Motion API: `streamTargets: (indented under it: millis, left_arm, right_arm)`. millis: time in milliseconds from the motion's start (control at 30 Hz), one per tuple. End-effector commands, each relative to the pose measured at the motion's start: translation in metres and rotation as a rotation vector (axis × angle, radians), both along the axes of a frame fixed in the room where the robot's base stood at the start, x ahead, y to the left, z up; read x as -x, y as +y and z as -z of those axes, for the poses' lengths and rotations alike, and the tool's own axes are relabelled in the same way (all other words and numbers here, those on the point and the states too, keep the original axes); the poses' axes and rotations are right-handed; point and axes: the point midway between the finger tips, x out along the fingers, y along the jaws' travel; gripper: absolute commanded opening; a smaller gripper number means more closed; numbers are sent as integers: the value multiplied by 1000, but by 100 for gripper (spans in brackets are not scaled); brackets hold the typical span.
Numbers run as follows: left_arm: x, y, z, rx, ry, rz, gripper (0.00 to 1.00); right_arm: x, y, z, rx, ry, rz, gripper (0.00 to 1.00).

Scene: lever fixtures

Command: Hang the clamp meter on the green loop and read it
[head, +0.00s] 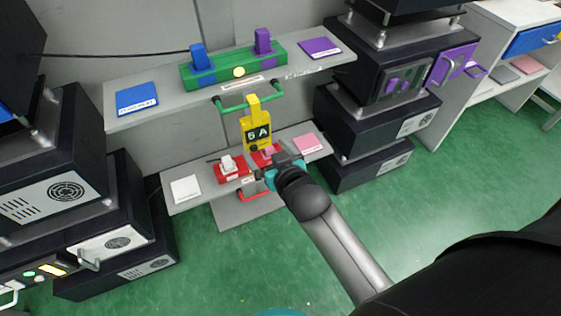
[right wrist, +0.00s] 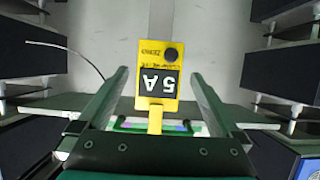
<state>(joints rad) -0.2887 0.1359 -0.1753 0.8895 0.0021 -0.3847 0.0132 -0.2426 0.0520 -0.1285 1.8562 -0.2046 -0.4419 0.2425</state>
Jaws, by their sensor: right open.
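The yellow clamp meter (head: 257,136) is upright in the middle of the head view, its dark display reading "5 A". Its yellow jaw crosses the green loop (head: 232,108) that sticks out below the upper shelf; I cannot see whether the jaw closes fully around it. My right gripper (head: 275,164) is open below and to the right of the meter. In the right wrist view the meter (right wrist: 158,55) appears upside down between the spread fingers, with space on both sides, and the green loop (right wrist: 180,128) lies behind its jaw.
The upper shelf (head: 165,78) bears a green block with blue and purple levers (head: 263,41). The lower shelf (head: 200,203) holds a red fixture with a white lever (head: 228,163) and a pink card (head: 309,144). Dark equipment stacks stand on both sides.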

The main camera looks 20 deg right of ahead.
Motion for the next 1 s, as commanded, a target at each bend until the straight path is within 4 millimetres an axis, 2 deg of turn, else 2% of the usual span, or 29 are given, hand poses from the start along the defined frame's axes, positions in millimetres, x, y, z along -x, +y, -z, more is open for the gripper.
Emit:
streamTargets:
  millis: [267,500,700,1000]
  left_arm:
    - [24,18,2,-15,4,-1,0]
    - [39,18,-4,-13,14,1,0]
    - [43,15,-6,-11,21,2,0]
    - [44,15,-7,-10,23,2,0]
  right_arm:
    - [30,-1,-14,0,1,0,100]
    - [62,-2,-27,-1,1,0,100]
    - [73,-3,-32,0,-2,0,100]
    - [75,-3,-31,1,1,0,100]
